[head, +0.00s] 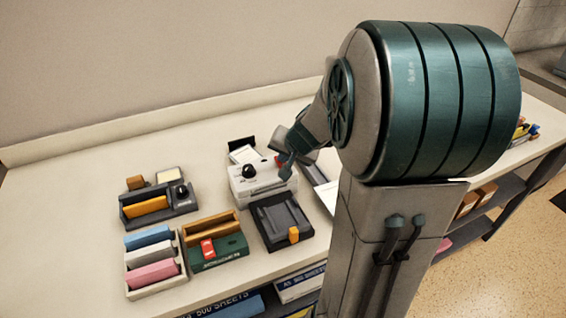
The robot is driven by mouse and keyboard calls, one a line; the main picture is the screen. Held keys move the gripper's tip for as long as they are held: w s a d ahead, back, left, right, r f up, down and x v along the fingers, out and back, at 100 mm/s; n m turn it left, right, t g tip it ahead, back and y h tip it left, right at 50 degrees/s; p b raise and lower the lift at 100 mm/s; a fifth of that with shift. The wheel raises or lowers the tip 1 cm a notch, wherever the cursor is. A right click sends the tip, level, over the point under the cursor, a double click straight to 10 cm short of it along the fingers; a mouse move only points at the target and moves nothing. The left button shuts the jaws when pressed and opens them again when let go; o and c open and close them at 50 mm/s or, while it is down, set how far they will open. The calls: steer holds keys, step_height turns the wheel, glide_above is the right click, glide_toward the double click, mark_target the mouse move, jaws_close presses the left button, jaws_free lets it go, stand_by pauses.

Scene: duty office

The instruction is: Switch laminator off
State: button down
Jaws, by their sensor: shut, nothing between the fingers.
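A white machine (252,190) with a round black knob on top stands near the middle of the counter; it may be the laminator, but I cannot read a label. A small red part (279,162) shows at its right rear, partly hidden by my gripper. My gripper (286,170) is shut and empty, pointing down over the right side of this machine. I cannot tell whether its tips touch it. The switch position is not clear from here.
A green device (222,252) with a red switch and a dark device (278,222) with an orange tab stand in front. A dark unit (160,211) with a black knob and a tray (134,287) of coloured blocks are left. My arm hides much of the right counter.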

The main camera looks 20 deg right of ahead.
steer(key=shift+w+r+p, duration=0.1)
steer(key=shift+r+p, duration=0.25)
steer(key=shift+r, duration=0.3)
steer(key=r+p, duration=0.3)
steer(key=w+r+p, duration=0.1)
steer(key=r, duration=0.1)
stand_by(0.5)
